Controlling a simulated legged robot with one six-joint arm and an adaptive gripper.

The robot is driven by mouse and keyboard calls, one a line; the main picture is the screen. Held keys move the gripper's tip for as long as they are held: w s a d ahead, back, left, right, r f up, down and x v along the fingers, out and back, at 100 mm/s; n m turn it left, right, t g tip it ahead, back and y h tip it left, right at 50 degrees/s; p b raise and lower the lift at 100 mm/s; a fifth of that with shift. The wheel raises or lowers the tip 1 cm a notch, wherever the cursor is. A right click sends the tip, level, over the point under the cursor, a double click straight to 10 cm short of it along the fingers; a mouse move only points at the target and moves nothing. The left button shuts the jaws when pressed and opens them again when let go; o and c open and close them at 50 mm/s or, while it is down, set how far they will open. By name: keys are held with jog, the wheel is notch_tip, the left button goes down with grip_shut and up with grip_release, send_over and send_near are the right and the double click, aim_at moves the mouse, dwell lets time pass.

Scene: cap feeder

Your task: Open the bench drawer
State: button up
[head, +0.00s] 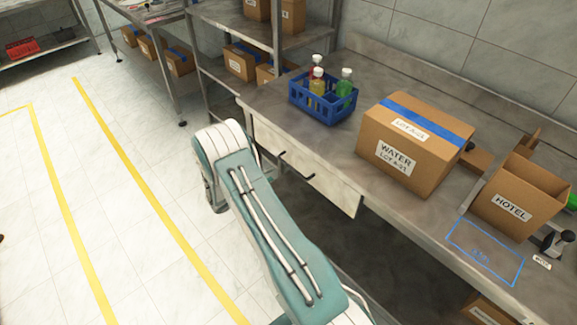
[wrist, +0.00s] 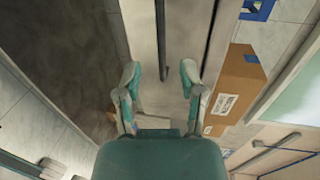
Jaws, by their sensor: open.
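The bench drawer has a cream front (head: 336,190) under the bench top, and its panel fills the upper middle of the wrist view (wrist: 181,35). Its dark bar handle (head: 297,164) shows beside my arm in the head view. In the wrist view the handle (wrist: 161,42) runs down from the top edge, its lower end between my fingertips. My gripper (wrist: 160,74) is open and empty, one finger on either side of the handle's line. I cannot tell whether it touches. My arm hides the gripper in the head view. The drawer looks shut.
On the bench (head: 352,167) stand a blue crate (head: 322,108) of bottles, a WATER box (head: 396,165) and an open HOTEL box (head: 490,212). A blue outlined square (head: 484,254) marks the top. The tiled floor (head: 110,170) on the left is clear.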

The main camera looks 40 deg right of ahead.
aim_at(289, 165)
jog(key=x, duration=0.9)
jog(key=shift+s+d, duration=0.1)
jog(key=shift+d, duration=0.1)
jog(key=shift+a, duration=0.1)
grip_shut()
